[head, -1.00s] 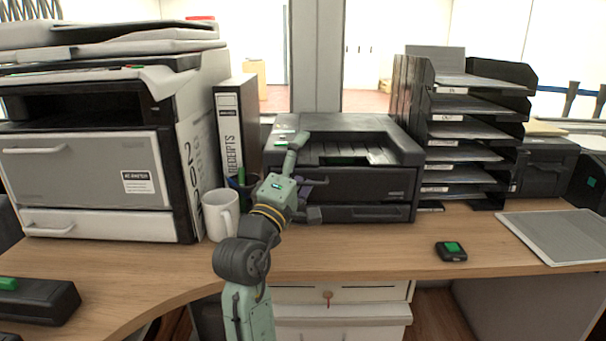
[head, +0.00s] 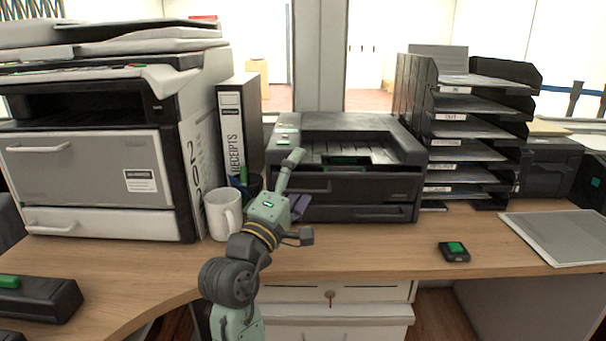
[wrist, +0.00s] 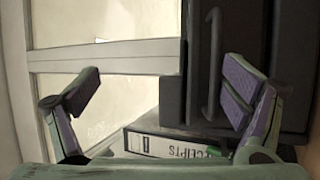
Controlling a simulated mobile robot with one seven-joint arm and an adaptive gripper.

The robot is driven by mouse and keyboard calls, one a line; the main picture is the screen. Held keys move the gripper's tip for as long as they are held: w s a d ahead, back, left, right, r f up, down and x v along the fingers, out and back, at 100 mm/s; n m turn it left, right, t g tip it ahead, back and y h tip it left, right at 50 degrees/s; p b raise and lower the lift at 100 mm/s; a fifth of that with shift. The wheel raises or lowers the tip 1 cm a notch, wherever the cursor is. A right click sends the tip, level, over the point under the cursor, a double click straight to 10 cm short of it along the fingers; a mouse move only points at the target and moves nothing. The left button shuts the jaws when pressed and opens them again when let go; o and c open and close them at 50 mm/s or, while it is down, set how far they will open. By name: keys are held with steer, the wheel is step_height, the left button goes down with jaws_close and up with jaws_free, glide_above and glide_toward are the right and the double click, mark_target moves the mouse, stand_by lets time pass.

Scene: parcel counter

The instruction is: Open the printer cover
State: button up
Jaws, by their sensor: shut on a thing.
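The dark printer (head: 346,187) stands on the counter at the centre. Its top cover (head: 350,134) looks closed and lies flat. My gripper (head: 302,218) is in front of the printer's left front, apart from the cover. In the wrist view my gripper's (wrist: 160,88) two purple pads are wide apart, with nothing visibly held between them. The right finger overlaps the printer's dark front (wrist: 245,45) with its bar handle in that view; I cannot tell whether it touches.
A white mug (head: 222,214), a pen cup and a RECEIPTS binder (head: 231,128) stand close on the left, beside a large copier (head: 85,165). A tray rack (head: 470,130) is on the right. A small device (head: 454,252) lies front right. The counter before the printer is clear.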

steer(key=shift+s+a+r+t, duration=0.25)
steer(key=shift+s+a+r, duration=0.05)
steer(key=shift+s+r, duration=0.3)
steer(key=shift+s+a+r+t, duration=0.25)
steer(key=shift+s+r, duration=0.25)
steer(key=shift+r, duration=0.15)
steer(key=shift+s+a+r, duration=0.25)
steer(key=shift+s+r, duration=0.1)
steer(key=shift+s, duration=0.25)
steer(key=c, duration=0.6)
steer(key=shift+s+a+f, duration=0.1)
steer(key=shift+s, duration=0.3)
steer(key=c, duration=0.4)
steer(key=shift+v, duration=2.6)
steer(key=shift+s, duration=0.1)
